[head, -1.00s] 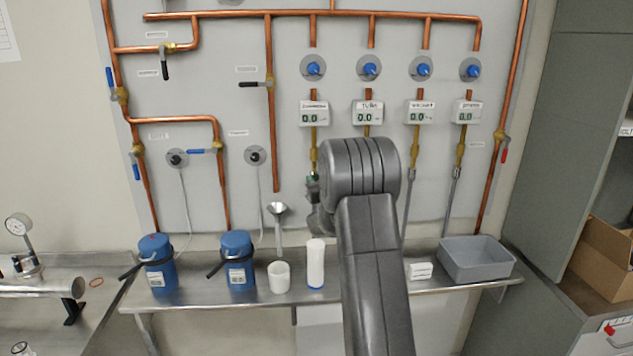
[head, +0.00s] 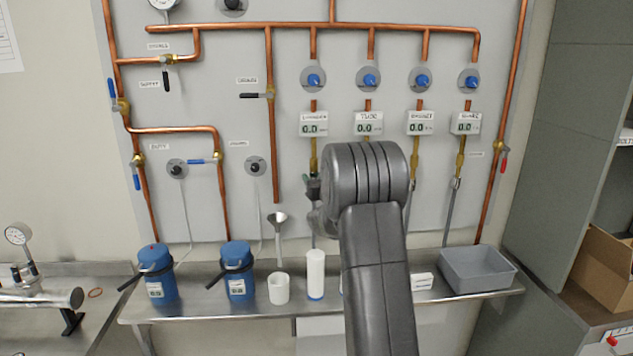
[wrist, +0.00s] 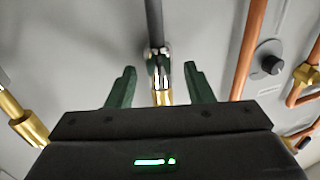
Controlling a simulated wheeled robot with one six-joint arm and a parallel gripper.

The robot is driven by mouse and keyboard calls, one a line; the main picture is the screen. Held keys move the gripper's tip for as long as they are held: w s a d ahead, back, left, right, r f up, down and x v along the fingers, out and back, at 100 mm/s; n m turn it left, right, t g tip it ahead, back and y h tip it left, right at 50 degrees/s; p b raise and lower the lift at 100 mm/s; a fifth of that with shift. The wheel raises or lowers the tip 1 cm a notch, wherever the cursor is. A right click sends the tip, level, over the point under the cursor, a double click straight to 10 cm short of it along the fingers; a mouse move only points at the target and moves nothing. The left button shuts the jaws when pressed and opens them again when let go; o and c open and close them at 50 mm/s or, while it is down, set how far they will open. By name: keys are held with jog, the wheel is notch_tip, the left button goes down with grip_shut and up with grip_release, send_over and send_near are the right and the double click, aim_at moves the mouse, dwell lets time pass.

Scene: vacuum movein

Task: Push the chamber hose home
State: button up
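The chamber line is the leftmost of the metered lines, under the chamber readout (head: 314,124). Its brass fitting (head: 313,152) runs down behind my arm, and a grey hose (head: 313,240) hangs below. In the wrist view the dark hose (wrist: 154,22) meets the brass fitting (wrist: 162,98) at a dark collar with bright glints. My gripper (wrist: 160,68) is open, with one green finger on each side of this joint and a visible gap on both sides. In the head view my wrist mostly hides the joint. I cannot tell how far in the hose sits.
Neighbouring lines with brass fittings hang to the right, one at the far right (head: 460,160). Below is a metal shelf (head: 200,304) with blue flasks (head: 157,272), a white cup (head: 279,289), a white cylinder (head: 316,274) and a grey bin (head: 478,270). A funnel (head: 278,222) hangs left of the joint.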

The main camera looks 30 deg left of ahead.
jog(key=shift+d+f, duration=0.1)
jog(key=b+v, duration=0.4)
jog(key=v, duration=0.9)
jog(key=shift+s+d, duration=0.2)
jog(key=shift+s, duration=0.15)
jog(key=shift+a, duration=0.1)
jog(key=p+x, duration=0.4)
jog(key=x, duration=0.9)
jog(key=shift+w+a+f, duration=0.2)
jog(key=shift+w+f, duration=0.15)
jog(key=shift+f, duration=0.05)
jog(key=shift+d+r, duration=0.1)
